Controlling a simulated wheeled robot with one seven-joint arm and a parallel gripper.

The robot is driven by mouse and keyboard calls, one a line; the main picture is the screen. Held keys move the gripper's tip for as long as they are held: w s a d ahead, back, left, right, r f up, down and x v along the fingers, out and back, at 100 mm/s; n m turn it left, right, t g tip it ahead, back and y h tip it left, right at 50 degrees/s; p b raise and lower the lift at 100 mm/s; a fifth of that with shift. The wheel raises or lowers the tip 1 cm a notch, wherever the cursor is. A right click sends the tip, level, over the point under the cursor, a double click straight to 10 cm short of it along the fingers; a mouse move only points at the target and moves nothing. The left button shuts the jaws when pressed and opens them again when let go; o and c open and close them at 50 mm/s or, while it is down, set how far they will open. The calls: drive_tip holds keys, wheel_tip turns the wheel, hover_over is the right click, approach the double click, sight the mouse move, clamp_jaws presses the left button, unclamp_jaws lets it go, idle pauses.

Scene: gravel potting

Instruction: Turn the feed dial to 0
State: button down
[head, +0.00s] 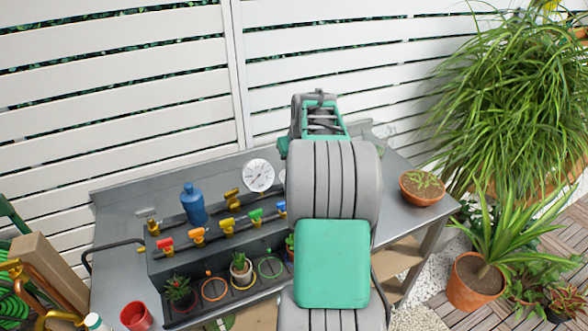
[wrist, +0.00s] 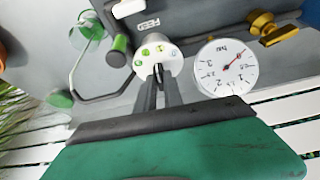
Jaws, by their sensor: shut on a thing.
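The feed dial (wrist: 146,62) is a white round face with green dots and small marks, beside a "FEED" label (wrist: 152,23) in the wrist view, which appears upside down. My gripper (wrist: 157,76) is at the dial's face, its dark fingers closed on the dial's central knob. The fingers hide the knob, so I cannot tell which mark it points to. A white gauge (wrist: 226,72) with a red needle is next to the dial; it also shows in the head view (head: 258,175). In the head view my arm hides the gripper and most of the dial.
A grey bench (head: 120,225) carries a manifold with several coloured valves (head: 198,235), a blue bottle (head: 193,204), a red cup (head: 136,316) and small potted plants (head: 241,268). A potted seedling (head: 422,188) stands at the bench's right end. A white slatted fence (head: 120,95) is behind.

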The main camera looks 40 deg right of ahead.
drive_tip(key=m, duration=0.1)
drive_tip(key=m+h+b, duration=0.1)
drive_tip(key=m, duration=0.1)
drive_tip(key=m+g, duration=0.1)
drive_tip(key=m, duration=0.1)
drive_tip(key=shift+w+a+r+h, duration=0.1)
drive_tip(key=shift+w+a+h, duration=0.15)
drive_tip(key=shift+h, duration=0.15)
drive_tip(key=m+g, duration=0.1)
drive_tip(key=m, duration=0.2)
drive_tip(key=m+g+h+p, duration=0.1)
drive_tip(key=m, duration=0.2)
drive_tip(key=shift+w, duration=0.15)
drive_tip(key=c, duration=1.5)
unclamp_jaws()
drive_tip(key=shift+o, duration=0.2)
drive_tip(key=v, duration=0.7)
drive_tip(key=shift+a+r, duration=0.2)
drive_tip(key=shift+r, duration=0.15)
